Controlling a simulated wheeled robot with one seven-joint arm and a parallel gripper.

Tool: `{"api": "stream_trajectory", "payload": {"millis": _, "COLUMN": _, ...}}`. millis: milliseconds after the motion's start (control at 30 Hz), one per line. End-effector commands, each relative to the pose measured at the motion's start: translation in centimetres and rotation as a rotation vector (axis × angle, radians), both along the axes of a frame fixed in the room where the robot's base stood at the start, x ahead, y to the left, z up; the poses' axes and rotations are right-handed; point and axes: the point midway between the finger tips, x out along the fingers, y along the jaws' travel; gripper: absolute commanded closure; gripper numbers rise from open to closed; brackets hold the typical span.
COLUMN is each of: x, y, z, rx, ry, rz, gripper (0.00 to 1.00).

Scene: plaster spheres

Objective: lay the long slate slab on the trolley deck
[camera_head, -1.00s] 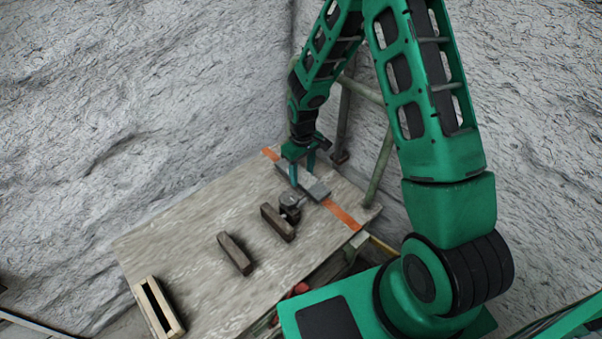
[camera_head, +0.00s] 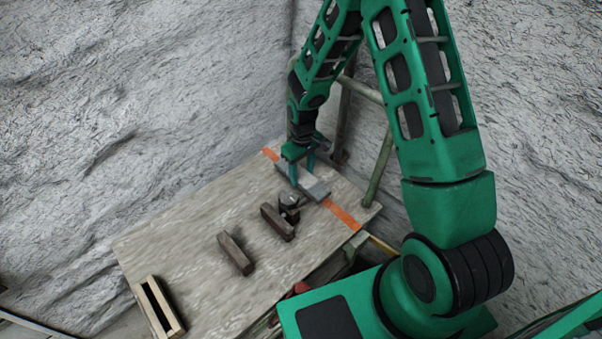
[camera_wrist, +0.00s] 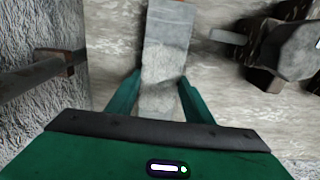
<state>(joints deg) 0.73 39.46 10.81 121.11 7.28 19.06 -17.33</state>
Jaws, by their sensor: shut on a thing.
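The long slate slab (camera_head: 316,188) is flat and grey and lies near the orange stripe at the right end of the trolley deck (camera_head: 200,230). My gripper (camera_head: 303,175) points down at the slab with a finger on each long side. In the wrist view the slab (camera_wrist: 165,50) runs lengthwise between the two green fingers of my gripper (camera_wrist: 160,95), which are shut on it. The slab looks very close to the deck; I cannot tell whether it touches.
A dark metal clamp-like object (camera_head: 289,203) is close in front of the slab. Two brown blocks (camera_head: 277,222) (camera_head: 235,254) and a pale wooden frame (camera_head: 158,306) lie farther left. A post (camera_head: 380,165) rises at the deck's right edge. Rock walls stand behind.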

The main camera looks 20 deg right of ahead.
Motion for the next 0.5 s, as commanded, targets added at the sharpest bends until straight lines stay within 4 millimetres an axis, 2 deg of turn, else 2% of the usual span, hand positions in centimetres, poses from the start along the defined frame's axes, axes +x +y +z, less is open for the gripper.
{"api": "stream_trajectory", "payload": {"millis": 500, "x": 0.06, "y": 0.01, "z": -0.5, "rx": 0.0, "ry": -0.001, "rz": 0.0, "gripper": 1.0}}
